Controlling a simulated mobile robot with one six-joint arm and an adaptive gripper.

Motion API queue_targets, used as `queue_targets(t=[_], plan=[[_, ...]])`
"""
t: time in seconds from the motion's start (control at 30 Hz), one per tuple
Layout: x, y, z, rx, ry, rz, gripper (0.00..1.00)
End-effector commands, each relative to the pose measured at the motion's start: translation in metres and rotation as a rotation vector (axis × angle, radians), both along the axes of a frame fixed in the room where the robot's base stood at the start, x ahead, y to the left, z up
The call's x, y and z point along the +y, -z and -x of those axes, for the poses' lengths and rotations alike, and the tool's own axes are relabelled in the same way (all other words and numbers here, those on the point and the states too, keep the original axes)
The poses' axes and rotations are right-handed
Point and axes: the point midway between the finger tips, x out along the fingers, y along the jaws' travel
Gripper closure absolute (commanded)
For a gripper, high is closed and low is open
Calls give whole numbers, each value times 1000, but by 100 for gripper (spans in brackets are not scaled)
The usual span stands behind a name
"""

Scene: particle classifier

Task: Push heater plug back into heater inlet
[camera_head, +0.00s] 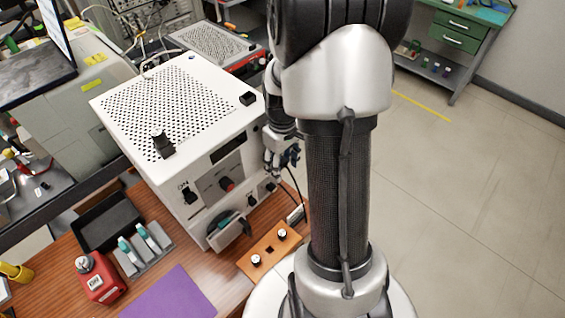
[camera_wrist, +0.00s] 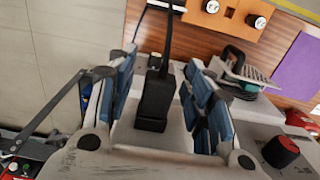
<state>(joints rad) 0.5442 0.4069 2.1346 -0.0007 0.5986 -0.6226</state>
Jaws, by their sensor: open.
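The heater plug (camera_wrist: 155,98) is a black block with a black cable, seen in the wrist view against the white machine (camera_wrist: 150,145). My gripper (camera_wrist: 165,90) is open, with one blue-grey finger on each side of the plug and a visible gap to both. Whether the plug sits in its inlet cannot be told, as the inlet is hidden behind it. In the head view my gripper (camera_head: 283,152) is at the right front of the white machine (camera_head: 205,75). The black cable (camera_head: 297,190) hangs below it; the plug is hidden there.
An orange-brown board with two knobs (camera_head: 268,250) lies on the wooden table below the cable. A red knob (camera_wrist: 281,152) sticks out of the machine's face near my gripper. A purple mat (camera_head: 172,295), grey rack (camera_head: 143,252) and red container (camera_head: 100,280) are further left.

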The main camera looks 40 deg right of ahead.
Motion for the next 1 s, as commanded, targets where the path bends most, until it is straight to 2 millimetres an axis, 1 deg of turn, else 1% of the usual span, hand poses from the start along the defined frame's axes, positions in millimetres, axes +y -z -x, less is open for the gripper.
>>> queue_targets(t=[0.2,0.27,0.33,0.47,0.6,0.8,0.9,1.0], plan=[[0,0,0,0,0,0,53],[0,-3,0,0,0,0,53],[-1,-10,-1,-3,0,2,53],[-1,-32,-1,-5,0,3,53],[-1,-64,-1,-5,0,4,53],[0,-100,-1,-3,0,2,53],[0,-112,0,-2,0,1,53],[0,-118,0,-1,0,1,53]])
